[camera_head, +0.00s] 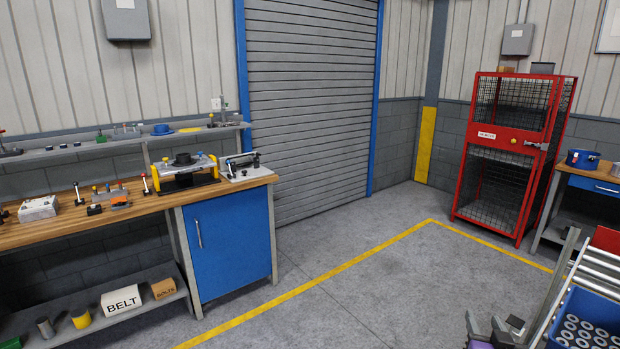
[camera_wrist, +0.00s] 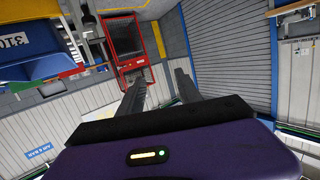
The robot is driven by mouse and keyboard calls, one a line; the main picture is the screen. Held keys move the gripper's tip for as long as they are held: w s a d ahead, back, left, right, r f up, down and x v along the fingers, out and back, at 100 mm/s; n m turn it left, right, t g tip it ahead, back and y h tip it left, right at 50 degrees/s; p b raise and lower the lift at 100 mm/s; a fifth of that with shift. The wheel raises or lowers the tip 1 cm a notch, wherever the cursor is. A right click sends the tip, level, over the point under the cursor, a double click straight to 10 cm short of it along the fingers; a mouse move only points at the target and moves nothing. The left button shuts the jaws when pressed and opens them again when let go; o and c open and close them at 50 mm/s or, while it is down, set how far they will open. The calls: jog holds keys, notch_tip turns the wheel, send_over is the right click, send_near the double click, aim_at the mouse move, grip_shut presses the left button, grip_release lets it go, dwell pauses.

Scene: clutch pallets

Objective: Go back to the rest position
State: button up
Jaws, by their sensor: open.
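My gripper (camera_wrist: 161,72) shows in the wrist view with its two dark fingers spread apart and nothing between them. The purple wrist body fills the lower middle of that view. In the head view, my gripper (camera_head: 496,326) shows at the bottom edge, right of centre, partly cut off by the frame. It is clear of the workbench and left of the blue bin.
A blue bin (camera_head: 556,335) of ring-shaped parts sits at lower right beside metal rails (camera_head: 600,262). A wooden workbench (camera_head: 60,233) with fixtures stands left. A red mesh cage (camera_head: 536,138) stands at the back. The grey floor (camera_head: 370,285) between is open.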

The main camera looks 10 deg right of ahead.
jog(key=s+a+n+y, duration=0.3)
jog(key=s+a+y, duration=0.1)
jog(key=s+a, duration=1.1)
jog(key=s+a+n+t+y, duration=0.1)
jog(key=s+a+n+y, duration=0.3)
jog(key=s+a, duration=1.1)
jog(key=s, duration=0.7)
jog(key=shift+s+t+y, duration=0.25)
jog(key=shift+t+y, duration=0.05)
jog(key=shift+r, duration=0.1)
